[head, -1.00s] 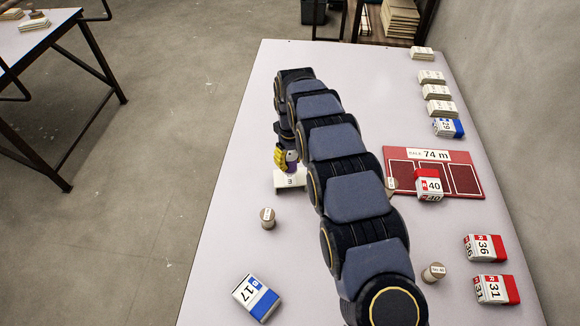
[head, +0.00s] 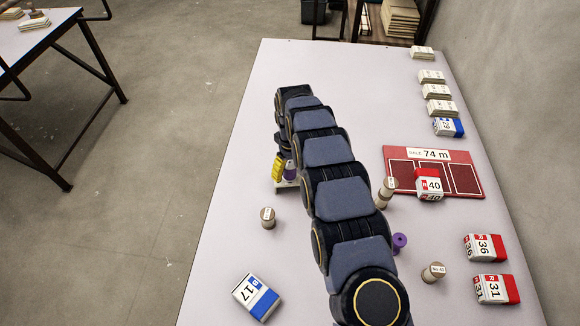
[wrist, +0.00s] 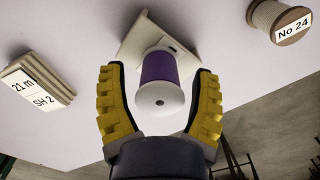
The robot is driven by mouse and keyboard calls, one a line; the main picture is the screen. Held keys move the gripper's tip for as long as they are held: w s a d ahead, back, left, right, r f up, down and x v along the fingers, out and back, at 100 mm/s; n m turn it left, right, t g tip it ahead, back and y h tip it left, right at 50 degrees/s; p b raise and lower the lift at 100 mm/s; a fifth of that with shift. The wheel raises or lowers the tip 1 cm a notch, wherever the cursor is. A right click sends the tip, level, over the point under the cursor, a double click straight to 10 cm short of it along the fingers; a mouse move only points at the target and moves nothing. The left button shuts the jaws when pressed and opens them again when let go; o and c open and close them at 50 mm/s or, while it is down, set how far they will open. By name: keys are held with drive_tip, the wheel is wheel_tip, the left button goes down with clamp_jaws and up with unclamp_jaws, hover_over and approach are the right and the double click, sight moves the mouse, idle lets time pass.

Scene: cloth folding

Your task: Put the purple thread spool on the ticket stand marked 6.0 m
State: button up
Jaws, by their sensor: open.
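A purple thread spool (wrist: 160,72) with pale ends is between the fingers of my gripper (wrist: 158,70) in the wrist view. The fingers are open, with a gap on each side of the spool. The spool appears to stand on a small pale ticket stand (wrist: 132,40); its number cannot be read. In the head view my gripper (head: 281,168) is at the left of the table over this stand (head: 284,185), with the spool (head: 290,169) partly hidden. A second purple spool (head: 400,241) lies or stands right of my arm.
Wooden spools stand on the table (head: 240,215) at left (head: 268,217), right of my arm (head: 385,193) and lower right (head: 432,272). A blue-white box (head: 255,298) lies front left. A red board (head: 470,192), red-white boxes (head: 495,289) and pale stacks (head: 438,108) line the right.

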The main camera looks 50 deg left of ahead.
sight(290, 162)
wheel_tip(290, 162, up, 12)
drive_tip(key=shift+a+r, duration=0.15)
drive_tip(key=shift+r, duration=0.05)
idle(0.4)
